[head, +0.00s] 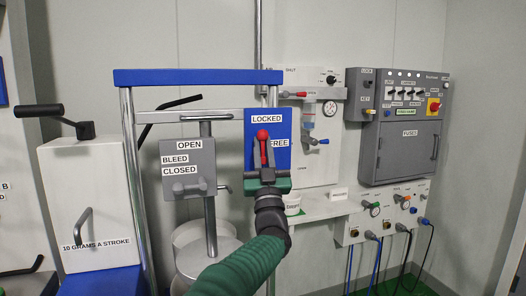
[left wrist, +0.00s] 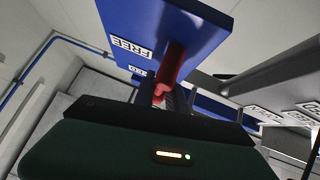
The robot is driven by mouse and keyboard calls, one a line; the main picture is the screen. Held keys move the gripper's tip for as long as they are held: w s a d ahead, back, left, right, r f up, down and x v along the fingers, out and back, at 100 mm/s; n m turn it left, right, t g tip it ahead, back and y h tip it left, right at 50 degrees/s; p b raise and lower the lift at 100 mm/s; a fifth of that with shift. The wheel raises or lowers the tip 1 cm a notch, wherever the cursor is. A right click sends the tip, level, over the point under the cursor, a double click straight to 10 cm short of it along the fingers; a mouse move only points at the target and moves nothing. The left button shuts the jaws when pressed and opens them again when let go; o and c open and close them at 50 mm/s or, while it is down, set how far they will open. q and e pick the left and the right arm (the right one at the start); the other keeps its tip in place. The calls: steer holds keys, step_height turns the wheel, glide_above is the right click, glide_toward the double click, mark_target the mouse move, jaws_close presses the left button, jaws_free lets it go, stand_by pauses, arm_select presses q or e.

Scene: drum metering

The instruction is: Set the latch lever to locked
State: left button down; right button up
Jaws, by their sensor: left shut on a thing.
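The latch is a blue plate (head: 282,162) on the metal frame, with a LOCKED label (head: 267,118) at its top and a FREE label (head: 279,143) at right. Its red latch lever (head: 262,135) stands in front of the plate, below LOCKED and left of FREE. My left gripper (head: 264,164) is shut on the red lever from the front and hides its lower part. In the left wrist view the red lever (left wrist: 169,68) runs from the blue plate (left wrist: 185,22) down to the fingers. I cannot tell exactly which label it points to. My right gripper is not in view.
A grey plate (head: 190,155) with OPEN, BLEED and CLOSED labels is just left of the latch. A white box (head: 88,190) with a black crank stands farther left. A grey control cabinet (head: 405,150) and a gauge panel are on the right wall.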

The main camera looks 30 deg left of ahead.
arm_select(q)
steer(key=shift+s+r, duration=0.25)
steer(key=shift+r, duration=0.3)
steer(key=c, duration=1.5)
jaws_free()
steer(key=shift+w, duration=0.15)
steer(key=shift+d+f, duration=0.1)
steer(key=shift+f, duration=0.25)
steer(key=v, duration=1.6)
steer(key=shift+d+f, duration=0.2)
steer(key=shift+f, duration=0.1)
